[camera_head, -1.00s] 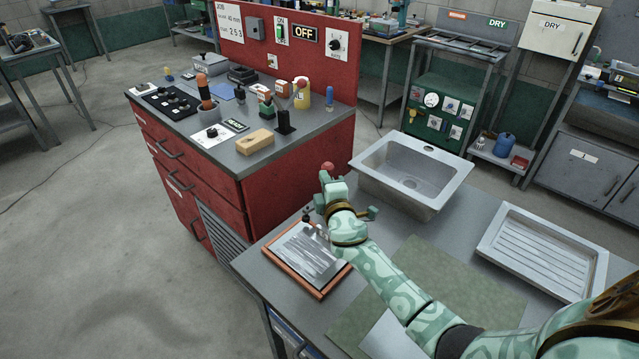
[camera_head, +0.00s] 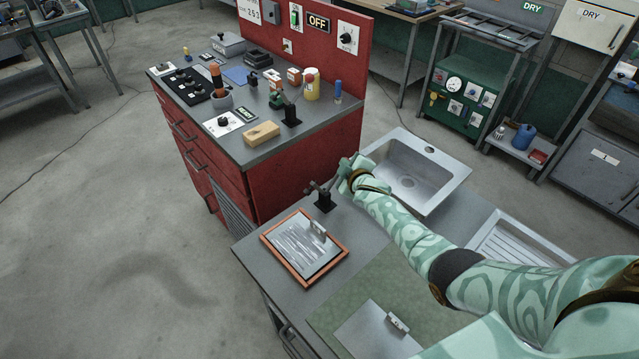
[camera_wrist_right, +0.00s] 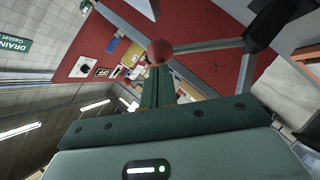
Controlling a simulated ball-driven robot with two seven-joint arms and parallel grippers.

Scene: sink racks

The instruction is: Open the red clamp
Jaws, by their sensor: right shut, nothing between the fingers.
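A dark toggle clamp (camera_head: 325,202) stands on the grey bench near its left edge. In the right wrist view, a red ball knob (camera_wrist_right: 160,52) sits on a metal lever (camera_wrist_right: 205,45) running to a dark clamp body (camera_wrist_right: 265,25). My right gripper (camera_head: 345,174) is beside the bench clamp, by its lever, and hides the knob in the head view. In the wrist view its closed fingers (camera_wrist_right: 158,88) point at the knob and overlap it. Nothing is between them. I cannot tell whether they touch the knob. My left gripper is not in view.
A framed metal plate (camera_head: 305,250) lies in front of the clamp. A sink (camera_head: 415,185) stands close behind the gripper, with a ribbed drainer (camera_head: 520,245) to the right. A red cabinet (camera_head: 290,165) with another lever clamp (camera_head: 291,116) and a wooden block (camera_head: 262,132) stands left.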

